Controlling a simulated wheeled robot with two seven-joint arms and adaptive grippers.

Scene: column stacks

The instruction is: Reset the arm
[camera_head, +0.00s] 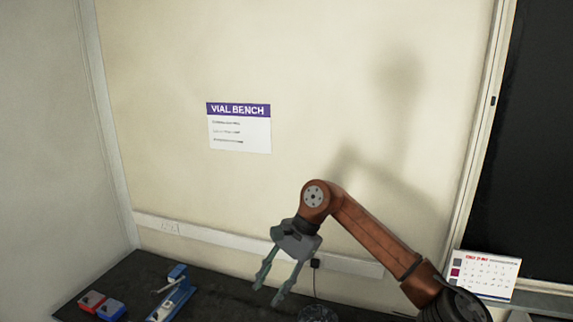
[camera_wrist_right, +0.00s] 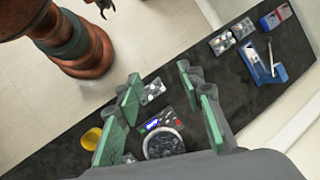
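My right gripper (camera_head: 267,291) hangs over the dark bench in the head view, fingers pointing down and left. Its fingers are apart with nothing between them. In the right wrist view the same gripper (camera_wrist_right: 158,85) shows green finger pads spread wide, above the bench. My right arm (camera_head: 372,240) comes in from the lower right and bends at an orange joint. My left gripper is not in the head view. A dark claw-like shape (camera_wrist_right: 104,7) at the top edge of the right wrist view may be it, but it is cut off and too small to read.
The dark bench (camera_wrist_right: 245,75) holds a device with a round plate (camera_wrist_right: 165,142), a small tray (camera_wrist_right: 152,92), a yellow item (camera_wrist_right: 91,139), red and blue boxes (camera_head: 101,305) and a blue-and-white tool (camera_head: 172,297). A wall with a sign (camera_head: 239,128) stands behind. A calendar (camera_head: 486,275) is at right.

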